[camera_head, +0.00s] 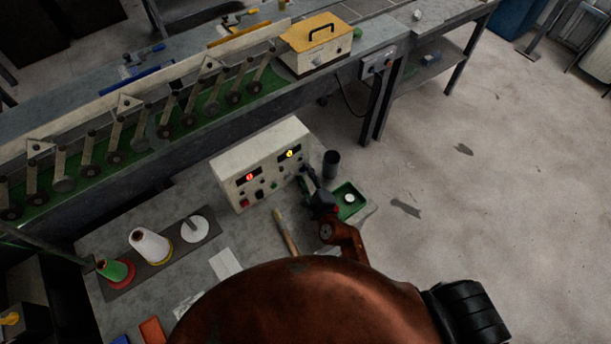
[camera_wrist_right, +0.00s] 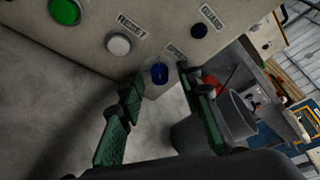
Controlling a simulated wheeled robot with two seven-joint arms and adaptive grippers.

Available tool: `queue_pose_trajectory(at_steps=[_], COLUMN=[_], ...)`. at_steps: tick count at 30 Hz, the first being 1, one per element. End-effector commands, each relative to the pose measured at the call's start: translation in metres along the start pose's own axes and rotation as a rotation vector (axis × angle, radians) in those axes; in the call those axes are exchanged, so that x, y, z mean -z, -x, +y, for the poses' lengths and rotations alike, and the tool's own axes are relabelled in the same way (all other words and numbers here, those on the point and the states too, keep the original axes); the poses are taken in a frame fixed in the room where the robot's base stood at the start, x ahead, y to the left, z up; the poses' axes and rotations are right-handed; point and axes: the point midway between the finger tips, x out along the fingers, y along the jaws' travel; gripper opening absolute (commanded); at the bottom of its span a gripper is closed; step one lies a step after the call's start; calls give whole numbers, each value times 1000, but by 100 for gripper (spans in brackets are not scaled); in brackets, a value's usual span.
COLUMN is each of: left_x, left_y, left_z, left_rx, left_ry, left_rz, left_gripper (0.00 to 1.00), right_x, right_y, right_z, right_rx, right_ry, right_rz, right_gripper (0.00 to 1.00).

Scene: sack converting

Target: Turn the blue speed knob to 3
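The cream control box (camera_head: 240,162) stands on the grey bench, with a red-lit and a yellow-lit display on its front. The blue speed knob (camera_wrist_right: 160,73) is low on the box's panel in the right wrist view; in the head view I cannot make it out behind my gripper. My right gripper (camera_head: 309,180) is at the panel's lower right. In the wrist view its green-padded fingers (camera_wrist_right: 159,77) are spread on either side of the knob, with visible gaps, so it is open. The knob's setting is not readable. My left gripper is not in view.
A white RESET button (camera_wrist_right: 118,44), a green button (camera_wrist_right: 65,11) and a dark GUARD button (camera_wrist_right: 199,30) are near the knob. A dark cup (camera_head: 331,163) and a green tray (camera_head: 360,209) stand close on the right. A wooden-handled tool (camera_head: 286,234) lies in front.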

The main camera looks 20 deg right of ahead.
Motion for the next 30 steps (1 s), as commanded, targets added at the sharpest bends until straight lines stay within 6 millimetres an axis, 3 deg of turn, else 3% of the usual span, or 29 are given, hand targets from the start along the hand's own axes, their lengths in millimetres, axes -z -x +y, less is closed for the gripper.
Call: queue_pose_trajectory(at_steps=[15,30], left_x=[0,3], left_y=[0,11], left_z=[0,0], left_rx=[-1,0], left_ry=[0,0], left_rz=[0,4], left_gripper=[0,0], right_x=[0,-1], right_y=[0,1], right_z=[0,-3], right_rx=[0,-19], right_ry=[-1,-56], right_rz=[0,-2], right_gripper=[1,0])
